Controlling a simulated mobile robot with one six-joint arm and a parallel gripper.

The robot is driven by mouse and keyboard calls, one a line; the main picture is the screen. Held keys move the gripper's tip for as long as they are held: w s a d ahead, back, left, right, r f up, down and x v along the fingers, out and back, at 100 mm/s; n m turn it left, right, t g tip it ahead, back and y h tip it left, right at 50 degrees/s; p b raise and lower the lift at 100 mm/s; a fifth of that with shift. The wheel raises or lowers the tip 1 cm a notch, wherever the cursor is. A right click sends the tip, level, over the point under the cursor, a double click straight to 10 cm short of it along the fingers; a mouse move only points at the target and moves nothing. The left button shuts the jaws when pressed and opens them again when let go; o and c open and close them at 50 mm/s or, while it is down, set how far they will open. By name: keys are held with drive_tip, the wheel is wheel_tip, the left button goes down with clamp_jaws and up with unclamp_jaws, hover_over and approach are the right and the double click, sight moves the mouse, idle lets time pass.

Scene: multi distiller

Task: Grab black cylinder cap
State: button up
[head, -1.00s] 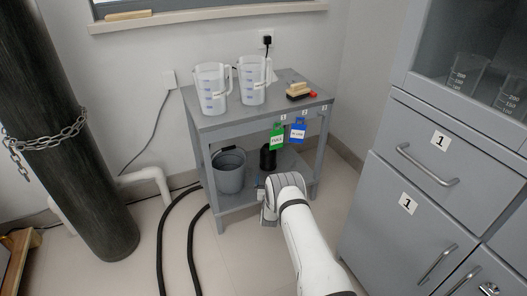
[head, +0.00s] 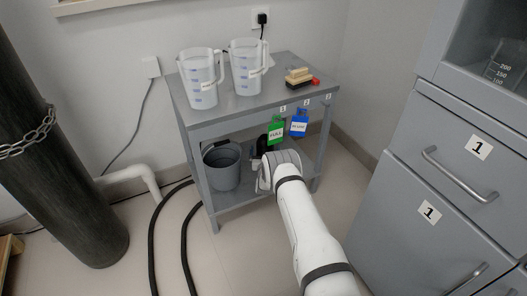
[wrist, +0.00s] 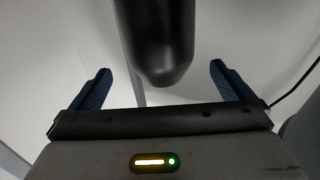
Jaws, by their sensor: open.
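The black cylinder cap (head: 261,144) shows as a dark shape at the lower shelf of the grey side table, mostly hidden behind my arm in the head view. In the wrist view the black cap (wrist: 155,38) is smooth with a rounded end, and its upper part runs out of the frame. My gripper (wrist: 160,70) is open, with its blue fingers apart on either side of the cap's rounded end in the picture. I see a gap between the cap and each finger. In the head view the fingers are hidden by my wrist.
A grey bucket (head: 222,168) stands left of the cap on the lower shelf (head: 240,197). Two jugs and a brush stand on top. Grey drawers (head: 440,190) are at right, a large chained black cylinder (head: 60,190) at left.

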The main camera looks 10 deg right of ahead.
sight(265, 147)
drive_tip(key=w, duration=0.1)
drive_tip(key=w+b, duration=0.2)
drive_tip(key=shift+w+d+f, duration=0.15)
drive_tip(key=shift+w+d, duration=0.1)
drive_tip(key=shift+w, duration=0.5)
drive_tip(key=shift+c, duration=0.6)
drive_tip(key=c, duration=1.3)
drive_tip(key=shift+r, duration=0.25)
drive_tip(key=shift+c, duration=0.5)
drive_tip(key=shift+d+r, duration=0.1)
